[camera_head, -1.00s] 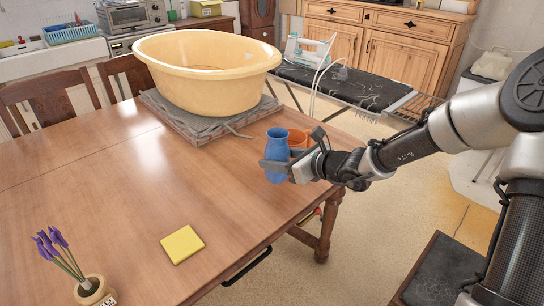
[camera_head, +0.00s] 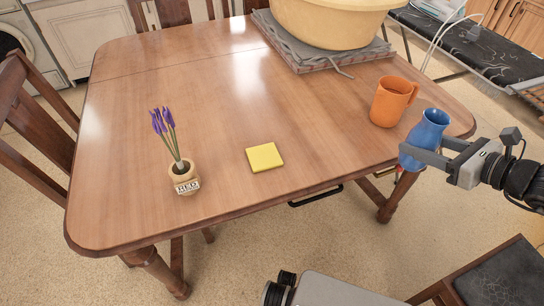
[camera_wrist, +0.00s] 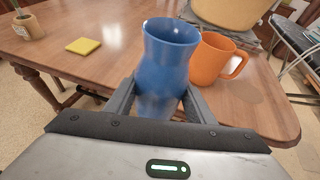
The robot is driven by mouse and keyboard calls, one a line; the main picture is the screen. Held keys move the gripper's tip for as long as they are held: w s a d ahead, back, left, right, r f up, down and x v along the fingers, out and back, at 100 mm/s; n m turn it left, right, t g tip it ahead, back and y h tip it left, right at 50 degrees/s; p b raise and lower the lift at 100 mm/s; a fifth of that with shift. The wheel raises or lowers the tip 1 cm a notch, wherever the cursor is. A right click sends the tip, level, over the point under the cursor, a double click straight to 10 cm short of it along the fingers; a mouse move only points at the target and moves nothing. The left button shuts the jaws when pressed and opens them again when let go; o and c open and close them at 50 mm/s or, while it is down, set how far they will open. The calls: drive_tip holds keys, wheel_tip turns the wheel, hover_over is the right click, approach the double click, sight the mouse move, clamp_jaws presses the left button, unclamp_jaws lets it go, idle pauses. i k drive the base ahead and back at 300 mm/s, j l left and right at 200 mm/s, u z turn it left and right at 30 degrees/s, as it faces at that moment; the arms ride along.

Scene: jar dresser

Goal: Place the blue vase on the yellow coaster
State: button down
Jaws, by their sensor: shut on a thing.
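The blue vase (camera_head: 427,130) is upright between the fingers of my gripper (camera_head: 428,158), at the right end of the wooden table. In the wrist view the vase (camera_wrist: 168,55) stands between both fingers (camera_wrist: 158,98), which close on its lower body. I cannot tell whether its base touches the table. The yellow coaster (camera_head: 264,157) lies flat and bare near the table's front edge, left of the vase. It also shows in the wrist view (camera_wrist: 84,46) at the upper left.
An orange mug (camera_head: 391,102) stands just behind the vase. A small pot with purple flowers (camera_head: 184,177) stands left of the coaster. A large yellow tub (camera_head: 325,22) rests on a grey cloth at the back. The table (camera_head: 320,115) between vase and coaster is clear.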

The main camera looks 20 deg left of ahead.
sight(264, 155)
drive_tip(key=i+u, duration=0.1)
drive_tip(key=u, duration=1.3)
